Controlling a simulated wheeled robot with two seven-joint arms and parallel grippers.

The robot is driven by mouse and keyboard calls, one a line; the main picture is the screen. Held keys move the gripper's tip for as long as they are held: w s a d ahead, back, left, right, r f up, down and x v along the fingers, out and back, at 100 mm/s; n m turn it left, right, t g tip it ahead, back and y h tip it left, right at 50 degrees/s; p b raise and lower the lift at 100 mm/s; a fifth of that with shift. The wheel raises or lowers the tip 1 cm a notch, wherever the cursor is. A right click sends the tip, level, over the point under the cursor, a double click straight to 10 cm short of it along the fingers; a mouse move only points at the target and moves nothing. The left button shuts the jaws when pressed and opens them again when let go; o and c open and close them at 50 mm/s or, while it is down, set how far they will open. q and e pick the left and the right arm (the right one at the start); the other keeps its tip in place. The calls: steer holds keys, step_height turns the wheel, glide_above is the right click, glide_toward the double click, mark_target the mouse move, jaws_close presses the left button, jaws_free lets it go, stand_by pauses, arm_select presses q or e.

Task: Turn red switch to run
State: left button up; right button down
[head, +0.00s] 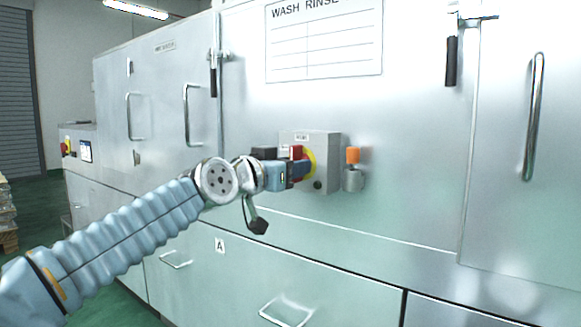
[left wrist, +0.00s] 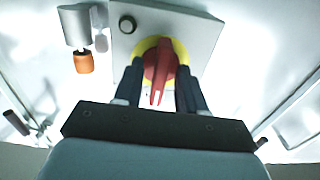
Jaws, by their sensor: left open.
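The red switch (head: 297,152) sits on a yellow round plate on a grey control box (head: 325,150) fixed to the wash machine's front. In the left wrist view the red switch (left wrist: 160,66) has a pointed handle, its narrow end toward the gripper base. My left gripper (head: 298,170) is at the switch, and in the left wrist view its two dark fingers (left wrist: 160,85) stand apart, one on each side of the red handle. I cannot tell whether they touch it. The label on the box is too small to read. My right gripper is not in view.
An orange-topped grey fitting (head: 353,157) stands just right of the control box. A dark round button (left wrist: 127,24) is on the box near the switch. Door handles (head: 535,115) project from the machine front. A second panel (head: 80,145) is far left.

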arm_select(q)
steer(key=b+v, duration=0.4)
steer(key=v, duration=0.9)
steer(key=shift+s+a, duration=0.25)
steer(key=shift+s, duration=0.05)
